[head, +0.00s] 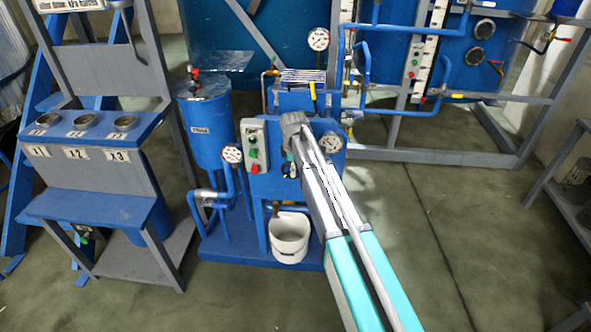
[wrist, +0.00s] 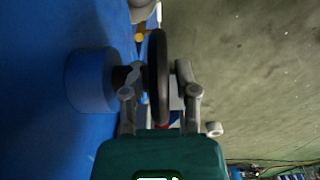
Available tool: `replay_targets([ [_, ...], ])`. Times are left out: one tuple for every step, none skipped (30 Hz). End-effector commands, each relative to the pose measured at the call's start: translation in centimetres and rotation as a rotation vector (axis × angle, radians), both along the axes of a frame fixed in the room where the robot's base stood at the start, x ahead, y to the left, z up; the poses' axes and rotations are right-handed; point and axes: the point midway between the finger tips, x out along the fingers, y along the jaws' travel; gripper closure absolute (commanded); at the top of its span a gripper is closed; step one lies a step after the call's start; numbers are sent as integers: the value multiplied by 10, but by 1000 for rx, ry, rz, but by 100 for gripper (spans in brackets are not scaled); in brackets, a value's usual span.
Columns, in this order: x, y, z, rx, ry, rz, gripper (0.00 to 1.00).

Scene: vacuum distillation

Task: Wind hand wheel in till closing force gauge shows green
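The hand wheel (wrist: 159,75) shows in the wrist view as a black rim seen edge-on, in front of a blue cylinder (wrist: 90,80) with a short dark shaft. My gripper (wrist: 160,88) has one finger on each side of the rim, with the fingertips close against it; it looks shut on the wheel. In the head view my gripper (head: 291,150) reaches the front of the blue press-like unit and hides the wheel. A round white gauge (head: 331,142) sits just right of my gripper and another gauge (head: 231,154) to its left; their needles are too small to read.
A grey control box (head: 254,145) with green and red controls is left of my gripper. A white bucket (head: 289,238) stands below it on the blue base. A blue tank (head: 206,125) and a cup stand (head: 90,145) are further left. The floor at right (head: 440,230) is clear.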

Motion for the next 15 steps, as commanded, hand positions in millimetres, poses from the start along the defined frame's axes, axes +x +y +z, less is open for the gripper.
replay_targets([
  [0, 0, 0, 0, 0, 0, 79],
  [0, 0, 0, 0, 0, 0, 85],
  [0, 0, 0, 0, 0, 0, 92],
  [0, 0, 0, 0, 0, 0, 98],
  [0, 0, 0, 0, 0, 0, 100],
  [0, 0, 0, 0, 0, 0, 100],
  [0, 0, 0, 0, 0, 0, 100],
  [0, 0, 0, 0, 0, 0, 100],
  [0, 0, 0, 0, 0, 0, 100],
  [0, 0, 0, 0, 0, 0, 100],
  [0, 0, 0, 1, 0, 0, 100],
  [0, 0, 0, 5, 0, 0, 100],
  [0, 0, 0, 9, 1, 0, 100],
  [0, 0, -1, 17, 0, -1, 100],
  [-1, -1, -1, 29, 0, -1, 100],
])
